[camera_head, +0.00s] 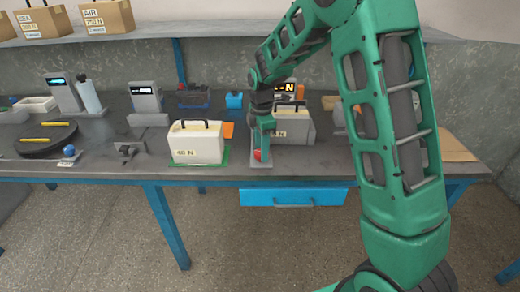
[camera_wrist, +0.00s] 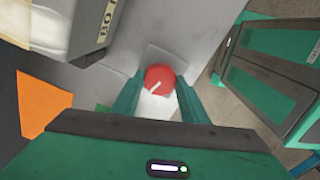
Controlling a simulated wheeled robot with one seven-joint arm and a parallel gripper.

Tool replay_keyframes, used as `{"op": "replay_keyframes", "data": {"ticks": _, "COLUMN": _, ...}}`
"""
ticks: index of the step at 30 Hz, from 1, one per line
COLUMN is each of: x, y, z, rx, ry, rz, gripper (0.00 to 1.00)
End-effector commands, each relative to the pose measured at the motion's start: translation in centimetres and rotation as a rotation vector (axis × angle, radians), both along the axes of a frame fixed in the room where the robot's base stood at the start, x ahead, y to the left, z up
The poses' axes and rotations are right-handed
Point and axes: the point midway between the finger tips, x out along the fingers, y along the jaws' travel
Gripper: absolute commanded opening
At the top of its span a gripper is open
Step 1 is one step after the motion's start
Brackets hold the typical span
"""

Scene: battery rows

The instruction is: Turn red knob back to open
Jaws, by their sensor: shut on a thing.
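The red knob (camera_wrist: 159,78) is round with a pale pointer line on its face. It sits on a light grey plate (camera_wrist: 180,52) in the wrist view. In the head view the knob (camera_head: 258,155) shows small at the bench's front edge, under my green arm. My gripper (camera_wrist: 160,95) has one finger on each side of the knob and is shut on it. In the head view my gripper (camera_head: 262,148) points down at the knob and partly hides it. The pointer line runs toward the lower left in the wrist view.
A cream box with a handle (camera_head: 196,143) stands on a green mat left of the knob. A grey box (camera_head: 293,126) stands close behind my gripper. A blue drawer (camera_head: 292,196) hangs under the bench.

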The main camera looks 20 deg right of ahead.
Motion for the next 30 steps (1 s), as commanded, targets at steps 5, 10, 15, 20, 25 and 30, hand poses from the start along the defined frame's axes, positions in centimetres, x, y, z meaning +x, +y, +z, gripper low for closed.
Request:
{"op": "replay_keyframes", "data": {"ticks": 5, "x": 0.52, "y": -0.5, "z": 0.21, "rx": -0.005, "ry": -0.013, "rz": 0.157, "gripper": 0.17}}
{"op": "replay_keyframes", "data": {"ticks": 10, "x": 0.58, "y": -0.54, "z": 0.21, "rx": -0.007, "ry": -0.013, "rz": 0.318, "gripper": 0.17}}
{"op": "replay_keyframes", "data": {"ticks": 15, "x": 0.61, "y": -0.47, "z": 0.22, "rx": -0.007, "ry": -0.013, "rz": 0.48, "gripper": 0.17}}
{"op": "replay_keyframes", "data": {"ticks": 20, "x": 0.63, "y": -0.49, "z": 0.23, "rx": -0.008, "ry": -0.013, "rz": 0.631, "gripper": 0.17}}
{"op": "replay_keyframes", "data": {"ticks": 25, "x": 0.63, "y": -0.36, "z": 0.22, "rx": -0.007, "ry": -0.013, "rz": 0.795, "gripper": 0.17}}
{"op": "replay_keyframes", "data": {"ticks": 30, "x": 0.63, "y": -0.32, "z": 0.22, "rx": -0.007, "ry": -0.012, "rz": 0.956, "gripper": 0.17}}
